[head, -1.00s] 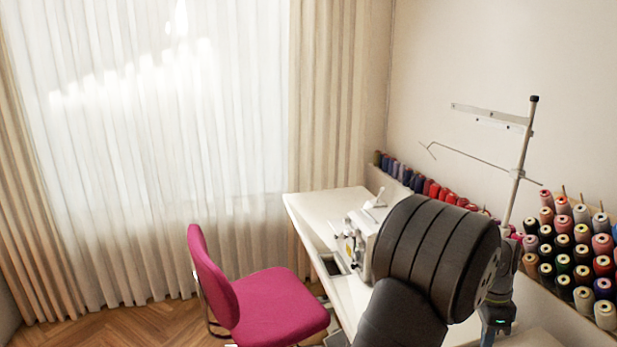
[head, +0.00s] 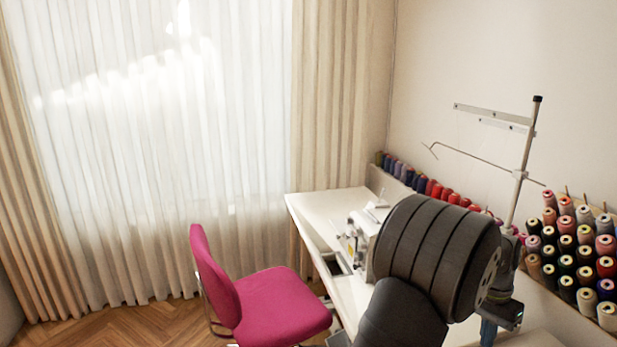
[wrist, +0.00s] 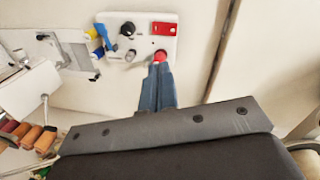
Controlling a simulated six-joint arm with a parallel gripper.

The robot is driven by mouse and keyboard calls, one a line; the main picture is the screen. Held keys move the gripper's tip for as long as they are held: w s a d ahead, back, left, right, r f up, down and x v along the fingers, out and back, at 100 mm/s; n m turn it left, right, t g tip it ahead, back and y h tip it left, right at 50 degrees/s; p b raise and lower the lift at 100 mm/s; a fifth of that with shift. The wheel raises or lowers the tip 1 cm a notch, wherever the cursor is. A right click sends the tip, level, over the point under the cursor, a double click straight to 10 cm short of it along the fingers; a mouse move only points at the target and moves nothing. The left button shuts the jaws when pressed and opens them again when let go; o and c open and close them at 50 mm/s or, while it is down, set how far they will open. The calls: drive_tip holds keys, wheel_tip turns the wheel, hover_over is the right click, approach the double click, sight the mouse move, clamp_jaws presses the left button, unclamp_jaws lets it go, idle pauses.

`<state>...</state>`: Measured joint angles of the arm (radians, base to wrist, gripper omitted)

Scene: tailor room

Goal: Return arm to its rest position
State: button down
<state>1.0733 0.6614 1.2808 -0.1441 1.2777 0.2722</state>
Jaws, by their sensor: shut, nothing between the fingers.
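My arm's black links fill the lower right of the head view, in front of the sewing table (head: 311,212). The blue fingers of my gripper (wrist: 158,68) show in the wrist view, closed together and holding nothing. In that picture the fingertips overlap the lower edge of a white control plate (wrist: 138,22), close to a red round button (wrist: 160,56). I cannot tell whether they touch it. In the head view my gripper (head: 488,333) shows only partly at the bottom edge, and the arm hides much of the table.
A white sewing machine (head: 362,238) stands on the table, partly behind my arm. A thread stand (head: 522,160) rises to the right. Thread spools (head: 580,250) fill a rack at the right. A pink chair (head: 272,305) stands left of the table.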

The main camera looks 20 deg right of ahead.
drive_tip(key=shift+w+r+n, duration=0.1)
drive_tip(key=shift+n, duration=1.2)
drive_tip(key=c, duration=0.5)
unclamp_jaws()
drive_tip(key=o, duration=0.4)
drive_tip(key=shift+s+d+r+n, duration=0.1)
drive_tip(key=shift+s+n, duration=0.2)
drive_tip(key=shift+n, duration=0.1)
drive_tip(key=shift+c, duration=0.2)
drive_tip(key=shift+o, duration=0.7)
drive_tip(key=s+d+r+n, duration=0.2)
drive_tip(key=s+n, duration=0.7)
drive_tip(key=shift+s+r+n, duration=0.15)
drive_tip(key=shift+s+n, duration=0.2)
drive_tip(key=shift+n, duration=0.05)
drive_tip(key=s+f+n, duration=0.1)
drive_tip(key=s+f, duration=0.2)
drive_tip(key=f, duration=0.6)
drive_tip(key=shift+s+a+f+n, duration=0.15)
drive_tip(key=shift+f+n, duration=0.1)
drive_tip(key=shift+n, duration=0.05)
